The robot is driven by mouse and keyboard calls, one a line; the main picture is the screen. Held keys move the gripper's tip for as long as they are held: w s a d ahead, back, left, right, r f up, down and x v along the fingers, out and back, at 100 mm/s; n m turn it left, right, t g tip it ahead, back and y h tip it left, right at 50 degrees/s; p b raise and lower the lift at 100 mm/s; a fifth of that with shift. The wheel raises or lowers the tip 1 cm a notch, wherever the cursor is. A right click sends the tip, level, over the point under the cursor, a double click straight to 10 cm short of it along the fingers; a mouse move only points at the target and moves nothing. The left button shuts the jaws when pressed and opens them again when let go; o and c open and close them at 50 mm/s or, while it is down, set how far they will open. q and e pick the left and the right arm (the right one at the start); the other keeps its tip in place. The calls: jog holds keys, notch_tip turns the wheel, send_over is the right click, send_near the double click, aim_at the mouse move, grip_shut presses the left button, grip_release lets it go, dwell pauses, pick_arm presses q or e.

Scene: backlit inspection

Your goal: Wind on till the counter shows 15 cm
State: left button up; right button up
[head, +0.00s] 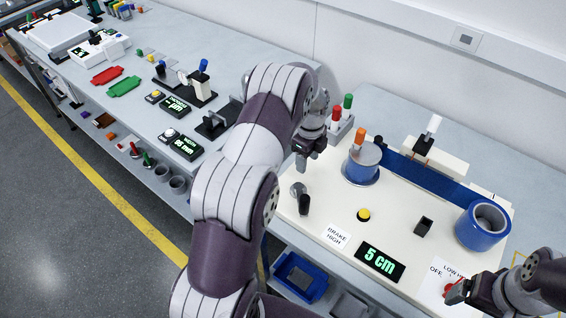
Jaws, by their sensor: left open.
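The counter (380,262) on the cream winding board (400,225) reads 5 cm in green. A blue take-up spool (362,168) with an orange knob stands at the board's back left. A blue web (428,178) runs from it towards the blue supply roll (483,226) at the right. A crank with a dark handle (304,206) sits at the left front. My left gripper (306,164) is open above and behind the crank, apart from it. My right gripper (456,290) is at a red-marked dial by the lower right edge; its jaws are unclear.
A rack (340,122) with red and green handles stands behind. The left bench (140,90) holds gauges and coloured parts.

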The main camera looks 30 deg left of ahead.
pick_arm(q)
jog(key=d, duration=0.3)
jog(key=shift+w+r, duration=0.15)
jog(key=shift+w, duration=0.2)
jog(key=s+d, duration=0.1)
jog(key=s+d+p, duration=0.1)
jog(key=d, duration=0.2)
jog(key=shift+s+d+r+p, duration=0.1)
jog(key=shift+s+d+p, duration=0.1)
jog(key=shift+s+p, duration=0.2)
jog(key=s, duration=0.1)
jog(key=s+d+p, duration=0.1)
jog(key=s, duration=0.1)
jog(key=s+d, duration=0.1)
jog(key=s, duration=0.1)
jog(key=shift+s+p, duration=0.25)
jog(key=shift+p, duration=0.15)
jog(key=shift+f, duration=0.2)
jog(key=c, duration=0.3)
jog(key=shift+w, duration=0.1)
grip_shut()
